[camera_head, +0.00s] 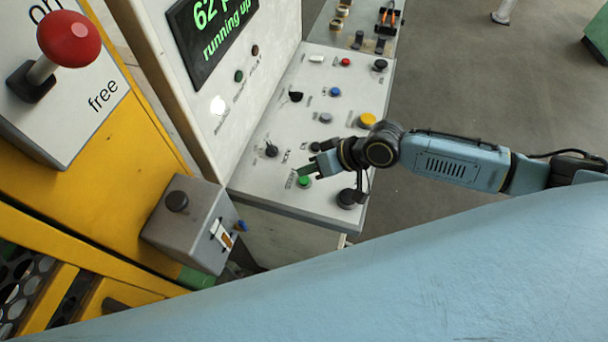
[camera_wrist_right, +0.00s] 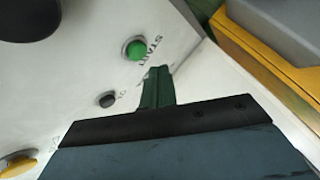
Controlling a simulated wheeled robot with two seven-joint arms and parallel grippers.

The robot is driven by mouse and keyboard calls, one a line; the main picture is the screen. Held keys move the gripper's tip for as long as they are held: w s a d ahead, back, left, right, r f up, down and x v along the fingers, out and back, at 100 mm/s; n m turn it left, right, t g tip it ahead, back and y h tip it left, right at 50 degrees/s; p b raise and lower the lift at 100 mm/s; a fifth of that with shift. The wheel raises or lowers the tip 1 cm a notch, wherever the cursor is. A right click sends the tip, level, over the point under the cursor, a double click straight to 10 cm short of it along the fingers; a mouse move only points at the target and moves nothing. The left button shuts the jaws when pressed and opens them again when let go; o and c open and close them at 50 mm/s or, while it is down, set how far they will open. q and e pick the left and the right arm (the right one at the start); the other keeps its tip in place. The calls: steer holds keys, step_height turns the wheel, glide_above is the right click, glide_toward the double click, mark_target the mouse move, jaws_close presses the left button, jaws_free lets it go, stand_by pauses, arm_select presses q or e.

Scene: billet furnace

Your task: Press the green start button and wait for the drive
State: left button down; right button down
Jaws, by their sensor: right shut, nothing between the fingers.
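The green start button (camera_head: 304,181) sits near the front edge of the sloping light-grey control desk (camera_head: 262,184). In the right wrist view the green button (camera_wrist_right: 135,49) stands beside the label "START". My right gripper (camera_head: 306,170) reaches in from the right over the desk, close to the button. Its green fingers (camera_wrist_right: 158,84) are shut and empty in the wrist view, with a visible gap to the button in the picture. A dark display (camera_head: 212,28) reads "62 p…" and "running up", its first line partly cut off. My left gripper is not in view.
Other buttons and knobs crowd the desk, including a yellow one (camera_head: 367,120), a blue one (camera_head: 335,92) and a black knob (camera_head: 271,150). A grey box (camera_head: 188,222) and a red-knobbed lever (camera_head: 69,39) are at left. Grey floor (camera_head: 470,65) is open at right.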

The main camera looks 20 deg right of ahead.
mark_target(309, 181)
steer(key=shift+r+p, duration=1.25)
steer(key=shift+r, duration=0.7)
